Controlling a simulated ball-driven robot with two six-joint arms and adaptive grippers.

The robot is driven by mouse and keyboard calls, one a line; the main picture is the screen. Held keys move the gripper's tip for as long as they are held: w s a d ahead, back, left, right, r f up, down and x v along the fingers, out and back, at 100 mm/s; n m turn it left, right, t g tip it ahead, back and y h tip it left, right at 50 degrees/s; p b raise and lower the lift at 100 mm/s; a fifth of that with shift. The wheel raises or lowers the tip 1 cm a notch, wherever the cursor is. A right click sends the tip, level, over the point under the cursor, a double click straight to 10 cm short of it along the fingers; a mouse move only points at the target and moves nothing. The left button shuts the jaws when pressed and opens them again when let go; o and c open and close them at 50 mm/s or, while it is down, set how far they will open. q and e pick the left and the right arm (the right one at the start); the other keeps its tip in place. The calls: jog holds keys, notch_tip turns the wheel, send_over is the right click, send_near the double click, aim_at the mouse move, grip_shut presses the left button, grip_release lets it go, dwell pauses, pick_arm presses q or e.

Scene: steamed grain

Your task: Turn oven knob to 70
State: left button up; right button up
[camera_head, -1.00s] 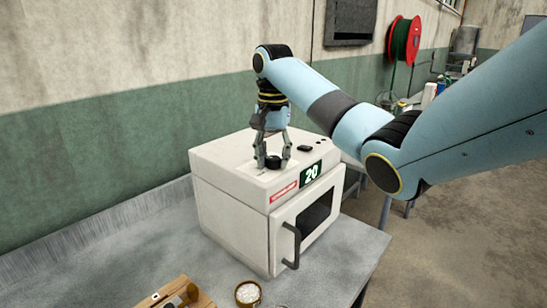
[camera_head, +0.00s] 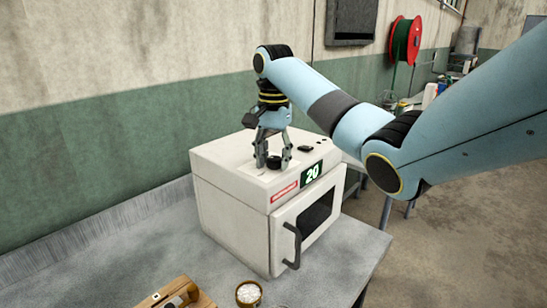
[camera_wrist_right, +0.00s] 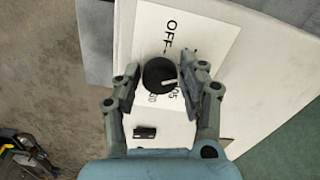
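The white oven (camera_head: 235,200) stands on the grey table, its display (camera_head: 312,173) reading 20. Its black round knob (camera_head: 273,162) is on the top face. My right gripper (camera_head: 273,160) points down over the oven top with its fingers on either side of the knob. In the right wrist view the knob (camera_wrist_right: 159,75) lies between the two spread fingertips of the gripper (camera_wrist_right: 162,78). A gap shows on the left side, and the right fingertip is close to the knob; contact is unclear. A dial plate with "OFF" and partly hidden numbers surrounds the knob. My left gripper is not in view.
The oven door handle (camera_head: 292,245) faces front right. A small bowl of white grain (camera_head: 248,293) and a wooden box (camera_head: 178,294) are at the table's front edge. A small black part (camera_head: 305,149) sits on the oven top.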

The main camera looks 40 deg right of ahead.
jog(key=shift+o, duration=1.1)
